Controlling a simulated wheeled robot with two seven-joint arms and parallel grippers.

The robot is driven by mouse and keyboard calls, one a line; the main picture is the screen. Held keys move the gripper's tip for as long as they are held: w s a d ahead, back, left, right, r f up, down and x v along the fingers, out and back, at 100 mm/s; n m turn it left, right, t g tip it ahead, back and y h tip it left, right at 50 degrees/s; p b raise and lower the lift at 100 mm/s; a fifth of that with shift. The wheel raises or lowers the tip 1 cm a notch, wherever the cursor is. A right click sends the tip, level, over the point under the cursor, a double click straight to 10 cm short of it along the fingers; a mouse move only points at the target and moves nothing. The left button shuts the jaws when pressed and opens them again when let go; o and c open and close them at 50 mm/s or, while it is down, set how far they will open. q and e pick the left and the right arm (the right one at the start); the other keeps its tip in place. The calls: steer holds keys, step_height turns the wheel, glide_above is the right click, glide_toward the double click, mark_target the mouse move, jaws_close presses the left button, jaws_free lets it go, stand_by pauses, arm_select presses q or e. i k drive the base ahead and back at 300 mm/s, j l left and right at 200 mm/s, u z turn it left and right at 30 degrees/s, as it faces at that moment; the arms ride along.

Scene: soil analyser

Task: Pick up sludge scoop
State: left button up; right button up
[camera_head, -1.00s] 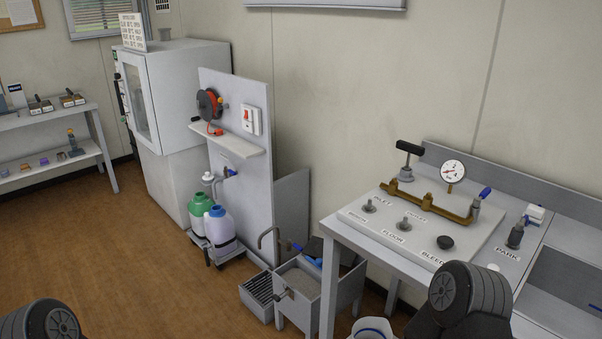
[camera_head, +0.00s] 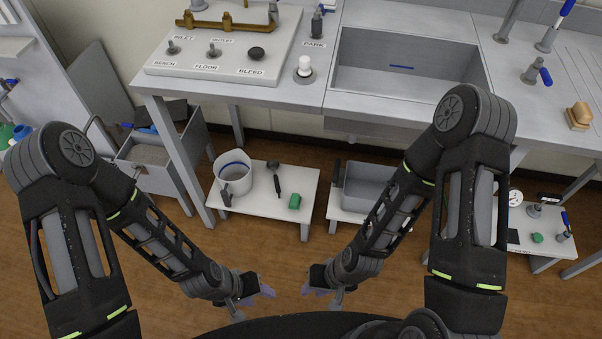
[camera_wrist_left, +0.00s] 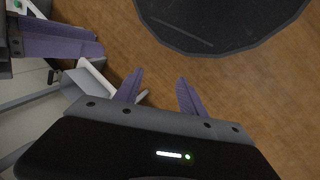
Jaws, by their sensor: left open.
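A dark scoop-like tool (camera_head: 276,180) with a long handle lies on a low white stand (camera_head: 262,208) under the bench, between a white bucket (camera_head: 233,174) and a small green block (camera_head: 295,201). I take it for the sludge scoop, but it is small and I cannot be sure. My left gripper (camera_head: 262,286) is in front of the stand, apart from it. Its purple fingers (camera_wrist_left: 158,92) are spread and empty over the floor in the left wrist view. My right gripper (camera_head: 313,288) faces it, close by; its finger gap does not show clearly.
A bench with a sink (camera_head: 405,65) and a valve panel (camera_head: 225,50) stands above the stand. A grey tub (camera_head: 370,185) is on another low stand to the right. A grey bin (camera_head: 150,155) is at the left. Brown floor lies open between the stand and my grippers.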

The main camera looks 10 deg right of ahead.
mark_target(273, 164)
steer(key=i+j, duration=0.2)
steer(key=j, duration=0.15)
steer(key=i+j, duration=0.15)
steer(key=j, duration=0.2)
steer(key=i+j, duration=0.2)
steer(key=j, duration=0.15)
steer(key=z, duration=1.85)
